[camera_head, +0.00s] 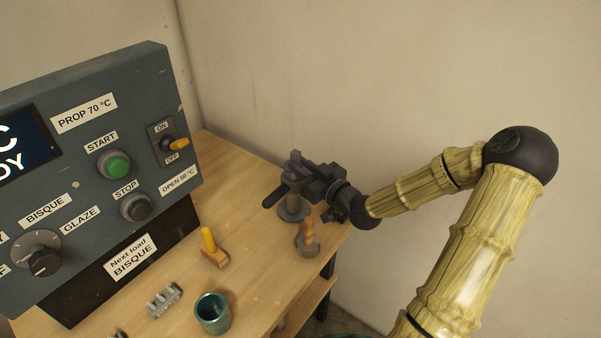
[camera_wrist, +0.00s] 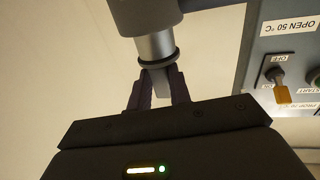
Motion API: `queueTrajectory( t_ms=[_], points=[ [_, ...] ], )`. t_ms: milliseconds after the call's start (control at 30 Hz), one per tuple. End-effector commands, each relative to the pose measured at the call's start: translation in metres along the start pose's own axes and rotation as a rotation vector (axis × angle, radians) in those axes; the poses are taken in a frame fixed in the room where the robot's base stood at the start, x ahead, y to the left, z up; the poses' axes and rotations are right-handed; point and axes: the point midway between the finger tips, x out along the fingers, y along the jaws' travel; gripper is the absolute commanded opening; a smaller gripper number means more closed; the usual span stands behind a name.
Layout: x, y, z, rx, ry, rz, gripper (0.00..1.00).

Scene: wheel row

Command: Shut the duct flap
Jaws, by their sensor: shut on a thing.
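The duct fitting (camera_head: 292,211) stands near the back right edge of the wooden bench, a grey upright post on a round base. A dark cylinder (camera_head: 275,197) sticks out from it to the left. My gripper (camera_head: 296,165) is at the top of the post. In the wrist view its two dark fingers (camera_wrist: 158,92) are shut on a flat grey lever (camera_wrist: 161,84), which joins a bright metal collar (camera_wrist: 155,47) and a dark round part (camera_wrist: 146,15) above it. The flap plate itself is not clearly seen, so its angle cannot be told.
A grey control panel (camera_head: 102,140) with a yellow-tipped switch (camera_head: 178,144) stands at the left. On the bench (camera_head: 240,165) are a yellow-handled brush (camera_head: 213,250), a wooden-handled tool (camera_head: 308,240), a teal cup (camera_head: 212,313) and a small grey rack (camera_head: 164,301). The wall is close behind.

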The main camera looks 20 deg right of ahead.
Motion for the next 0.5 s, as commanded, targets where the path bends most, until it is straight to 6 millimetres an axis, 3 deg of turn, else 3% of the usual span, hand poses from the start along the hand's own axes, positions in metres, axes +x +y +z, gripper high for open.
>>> queueTrajectory(
  t_ms=[267, 300, 367, 500],
  points=[
    [-0.001, -0.0006, 0.0038, 0.008, 0.022, -0.001, 0.0],
    [-0.001, -0.0005, 0.0039, 0.008, 0.022, -0.001, 0.27],
    [-0.0009, -0.0005, 0.0037, 0.008, 0.022, -0.001, 0.39],
    [-0.0007, -0.0003, 0.0032, 0.007, 0.023, -0.001, 0.41]
  ],
)
